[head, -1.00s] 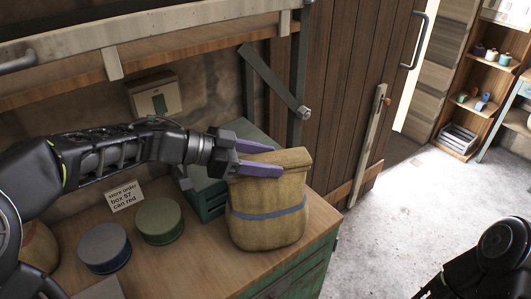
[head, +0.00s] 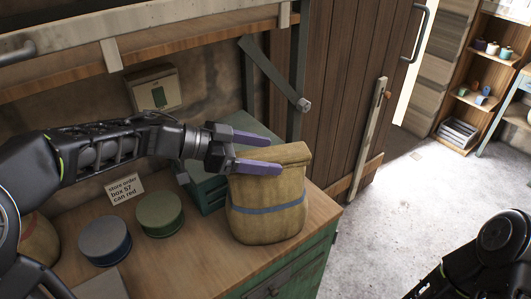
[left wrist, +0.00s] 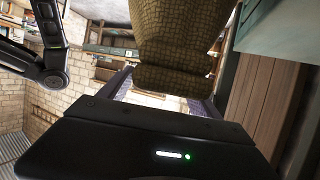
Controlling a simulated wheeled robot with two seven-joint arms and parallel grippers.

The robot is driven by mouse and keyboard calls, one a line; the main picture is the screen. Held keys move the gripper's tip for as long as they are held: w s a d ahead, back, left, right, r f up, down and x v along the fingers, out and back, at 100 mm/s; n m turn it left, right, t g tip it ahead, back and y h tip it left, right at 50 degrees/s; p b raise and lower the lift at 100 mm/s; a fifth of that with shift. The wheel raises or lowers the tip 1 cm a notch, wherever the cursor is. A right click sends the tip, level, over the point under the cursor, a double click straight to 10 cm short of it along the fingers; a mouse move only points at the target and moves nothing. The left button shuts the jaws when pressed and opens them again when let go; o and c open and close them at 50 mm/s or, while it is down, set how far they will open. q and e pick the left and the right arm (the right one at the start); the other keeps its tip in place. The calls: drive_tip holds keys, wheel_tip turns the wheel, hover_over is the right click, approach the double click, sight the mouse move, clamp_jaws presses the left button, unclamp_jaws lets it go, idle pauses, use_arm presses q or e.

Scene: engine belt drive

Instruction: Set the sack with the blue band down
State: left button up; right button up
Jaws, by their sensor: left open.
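The tan sack with the blue band (head: 268,208) stands upright on the wooden bench top (head: 195,262), near its right end. Its folded top is at the height of my left gripper (head: 278,155). That gripper is open, with one purple finger in front of the sack's top and the other behind it. In the left wrist view the sack (left wrist: 180,45) fills the top middle, between the spread fingers. The sack's base seems to rest on the bench. My right gripper is not in view; only part of the right arm shows at the lower right.
A blue round tin (head: 105,241) and a green round tin (head: 160,213) stand left of the sack. A green box (head: 212,190) is behind it. A note card (head: 125,188) stands by the wall. The bench's right edge is close to the sack.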

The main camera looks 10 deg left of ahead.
use_arm(q)
drive_tip(key=p+v, duration=0.1)
drive_tip(key=v, duration=1)
drive_tip(key=shift+a, duration=0.2)
drive_tip(key=shift+s, duration=0.1)
